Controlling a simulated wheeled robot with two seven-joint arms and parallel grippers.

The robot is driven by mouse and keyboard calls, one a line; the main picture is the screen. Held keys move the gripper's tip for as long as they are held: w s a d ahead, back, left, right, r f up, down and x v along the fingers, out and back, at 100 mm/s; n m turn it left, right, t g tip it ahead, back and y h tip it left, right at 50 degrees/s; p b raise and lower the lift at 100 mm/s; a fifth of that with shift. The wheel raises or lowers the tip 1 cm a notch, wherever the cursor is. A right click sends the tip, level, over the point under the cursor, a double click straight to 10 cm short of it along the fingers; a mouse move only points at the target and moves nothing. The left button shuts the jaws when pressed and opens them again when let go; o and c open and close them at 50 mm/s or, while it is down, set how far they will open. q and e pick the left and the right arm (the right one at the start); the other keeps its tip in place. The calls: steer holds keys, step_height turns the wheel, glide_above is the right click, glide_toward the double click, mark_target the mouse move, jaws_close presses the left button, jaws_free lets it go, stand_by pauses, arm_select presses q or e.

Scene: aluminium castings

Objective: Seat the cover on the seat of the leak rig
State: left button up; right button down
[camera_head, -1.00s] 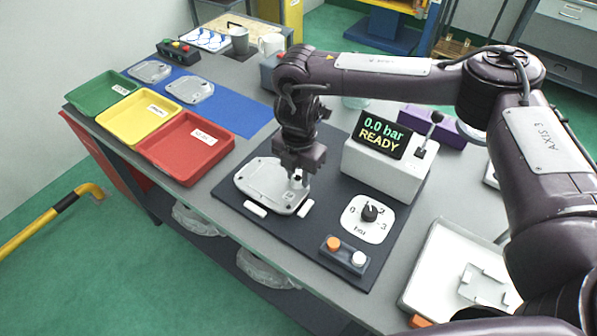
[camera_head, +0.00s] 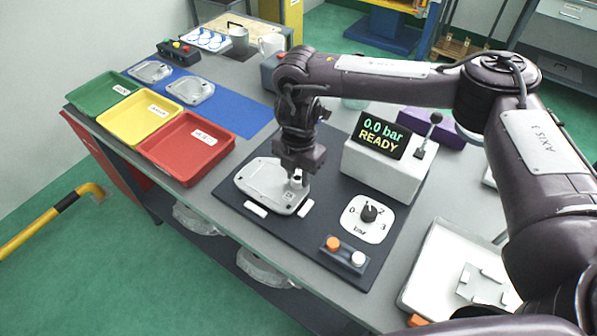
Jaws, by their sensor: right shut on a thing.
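The grey metal cover (camera_head: 262,184) lies flat, or nearly so, at the seat of the leak rig, on the dark base plate (camera_head: 325,250). My right gripper (camera_head: 297,183) points down and is shut on the cover at its right side. The seat itself is hidden under the cover, so I cannot tell whether the cover rests fully in it. White blocks (camera_head: 256,209) show along the cover's near edge. The rig's display box (camera_head: 385,165) reads 0.0 bar READY and has a lever (camera_head: 429,134). My left gripper is not in view.
A dial (camera_head: 368,214) and a two-button box (camera_head: 344,256) sit on the base plate. Green (camera_head: 76,104), yellow (camera_head: 107,124) and red (camera_head: 152,152) trays stand left. Two more castings (camera_head: 190,91) lie on a blue mat (camera_head: 232,118). A white tray (camera_head: 412,292) is at right.

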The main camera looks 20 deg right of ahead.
steer(key=shift+f+b, duration=0.65)
steer(key=shift+f, duration=0.4)
steer(key=c, duration=1)
jaws_free()
steer(key=shift+c, duration=0.2)
steer(key=shift+r, duration=0.35)
step_height(320, 180, up, 7)
